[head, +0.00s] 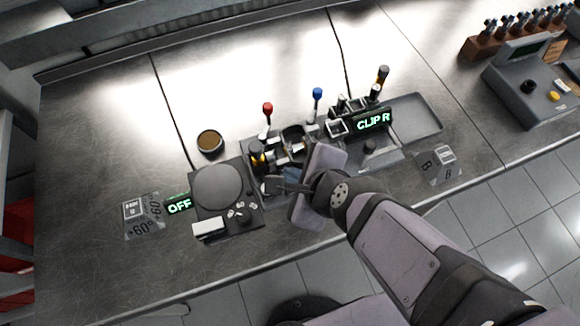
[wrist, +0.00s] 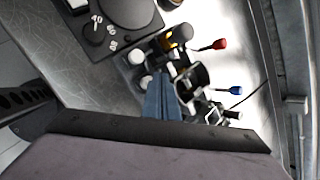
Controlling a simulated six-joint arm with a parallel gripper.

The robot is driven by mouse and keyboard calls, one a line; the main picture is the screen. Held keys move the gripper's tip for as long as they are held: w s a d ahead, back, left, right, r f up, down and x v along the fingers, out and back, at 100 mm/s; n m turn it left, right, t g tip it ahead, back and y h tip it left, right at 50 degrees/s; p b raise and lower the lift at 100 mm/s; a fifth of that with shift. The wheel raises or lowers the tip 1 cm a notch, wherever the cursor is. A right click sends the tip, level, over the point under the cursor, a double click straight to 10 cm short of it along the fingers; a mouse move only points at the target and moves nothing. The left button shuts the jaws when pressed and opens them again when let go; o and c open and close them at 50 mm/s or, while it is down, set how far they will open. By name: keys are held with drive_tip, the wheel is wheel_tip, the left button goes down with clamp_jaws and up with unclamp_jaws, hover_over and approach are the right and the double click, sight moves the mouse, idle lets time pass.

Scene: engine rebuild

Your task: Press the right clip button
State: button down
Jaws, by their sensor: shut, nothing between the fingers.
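My gripper (head: 277,185) is shut and empty, pointing down over the front of the engine fixture in the middle of the bench. In the wrist view its blue-grey fingers (wrist: 161,97) are together. Two pale round buttons, one upper (wrist: 136,57) and one lower (wrist: 146,82), sit on the fixture's front side. The lower one is right beside the fingers; I cannot tell whether they touch it. No label shows which one is the right clip button. In the head view my gripper hides most of this area.
A dark scale-like unit (head: 220,190) with a round plate and an "OFF" display (head: 179,205) stands left. Red (head: 267,107) and blue (head: 317,92) knobbed tools rise behind the fixture. A grey tray (head: 425,110) lies right. The back of the bench is clear.

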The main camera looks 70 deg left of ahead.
drive_tip(key=shift+r, duration=0.1)
wheel_tip(320, 180, up, 5)
drive_tip(key=p, duration=0.5)
idle(0.3)
idle(0.8)
